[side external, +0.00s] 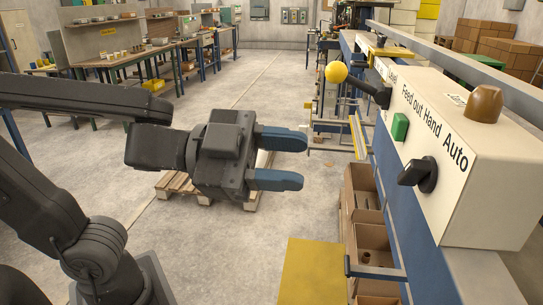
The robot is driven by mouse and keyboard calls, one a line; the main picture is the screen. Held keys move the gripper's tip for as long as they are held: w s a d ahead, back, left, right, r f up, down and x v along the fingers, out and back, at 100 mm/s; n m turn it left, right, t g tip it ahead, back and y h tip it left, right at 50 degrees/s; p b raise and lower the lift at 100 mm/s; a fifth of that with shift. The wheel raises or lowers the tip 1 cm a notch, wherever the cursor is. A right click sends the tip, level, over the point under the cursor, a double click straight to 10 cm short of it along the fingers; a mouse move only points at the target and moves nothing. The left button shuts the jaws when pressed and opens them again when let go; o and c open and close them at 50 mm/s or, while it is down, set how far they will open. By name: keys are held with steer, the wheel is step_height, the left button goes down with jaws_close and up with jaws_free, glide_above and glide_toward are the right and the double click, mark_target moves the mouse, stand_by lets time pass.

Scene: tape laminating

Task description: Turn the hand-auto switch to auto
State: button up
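The hand-auto switch (419,174) is a black rotary knob on the front face of a cream control box (490,190) at the right. The words Hand and Auto are printed above it. The knob's raised grip slants, with its lower end toward the left; I cannot tell for certain which word it points at. My gripper (304,161) is in the middle of the view, left of the box and well apart from the switch. Its two blue fingers point right, with a clear gap between them and nothing held.
A green button (400,127), a lever with a yellow ball (337,72) and an amber dome (484,104) are on the box. Cardboard bins (368,225) and a yellow panel (311,272) lie below. Open air separates my gripper from the box.

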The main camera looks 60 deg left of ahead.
steer(key=shift+v, duration=0.85)
steer(key=w+a+f+n+y, duration=0.2)
steer(key=a+f+n+y, duration=0.1)
steer(key=a+n+y, duration=0.3)
steer(key=w+a+f+n+y, duration=0.2)
steer(key=a+f+n+y, duration=0.1)
steer(key=a+n+y, duration=0.25)
steer(key=s+a+f+n+g+y, duration=0.1)
steer(key=s+a+f+n+g, duration=0.2)
steer(key=s+f+g, duration=0.3)
steer(key=shift+s+a+f+n+g, duration=0.3)
steer(key=shift+f+n+g, duration=0.25)
steer(key=shift+n, duration=0.3)
steer(key=shift+w+r, duration=0.1)
